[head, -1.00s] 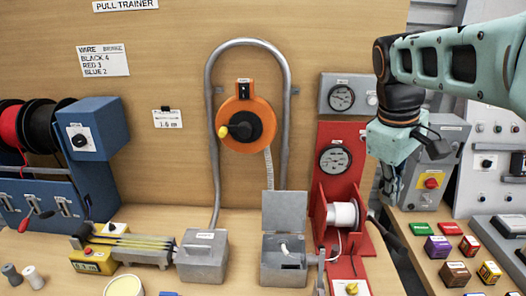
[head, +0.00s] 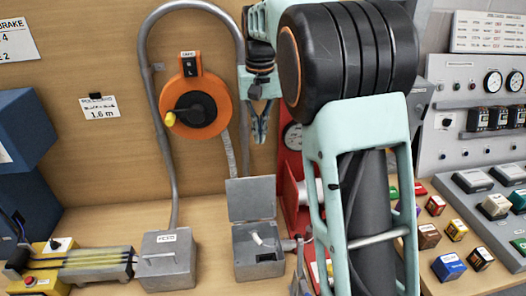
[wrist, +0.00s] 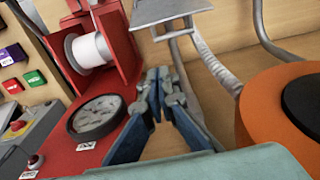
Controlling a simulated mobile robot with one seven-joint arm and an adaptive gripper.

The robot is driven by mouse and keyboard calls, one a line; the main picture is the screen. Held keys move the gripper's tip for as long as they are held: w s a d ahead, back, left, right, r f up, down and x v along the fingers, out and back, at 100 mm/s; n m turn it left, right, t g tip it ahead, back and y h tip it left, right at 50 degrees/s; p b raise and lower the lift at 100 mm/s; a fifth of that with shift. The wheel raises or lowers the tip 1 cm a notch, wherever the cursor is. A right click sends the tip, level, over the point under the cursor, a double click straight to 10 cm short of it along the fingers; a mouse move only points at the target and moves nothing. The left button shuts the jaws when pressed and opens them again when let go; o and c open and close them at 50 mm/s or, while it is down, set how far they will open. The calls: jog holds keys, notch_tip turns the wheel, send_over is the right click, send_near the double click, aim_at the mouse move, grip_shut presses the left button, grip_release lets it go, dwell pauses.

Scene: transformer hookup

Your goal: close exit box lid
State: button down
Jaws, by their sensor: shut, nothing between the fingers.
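The exit box (head: 258,262) is a grey metal box on the bench in the head view. Its lid (head: 251,198) stands open, upright at the back edge, and a white wire end shows inside. My gripper (head: 260,138) points down in front of the back board, above the lid and apart from it. In the wrist view my gripper (wrist: 165,75) has its blue fingers together with nothing between them. A grey plate, seemingly the lid (wrist: 172,10), shows beyond the fingertips at the top edge.
A red stand with a white spool (wrist: 88,50) and a gauge (wrist: 97,117) is close beside the gripper. The orange reel (head: 196,107) and bent conduit (head: 163,120) are left of it. A closed grey box (head: 167,262) stands left of the exit box.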

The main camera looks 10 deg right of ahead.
jog(key=shift+s+f, duration=0.55)
jog(key=shift+f, duration=0.9)
jog(key=shift+s+f, duration=0.55)
jog(key=shift+f, duration=0.85)
jog(key=shift+s+f, duration=0.55)
jog(key=shift+f, duration=0.9)
jog(key=shift+s, duration=0.1)
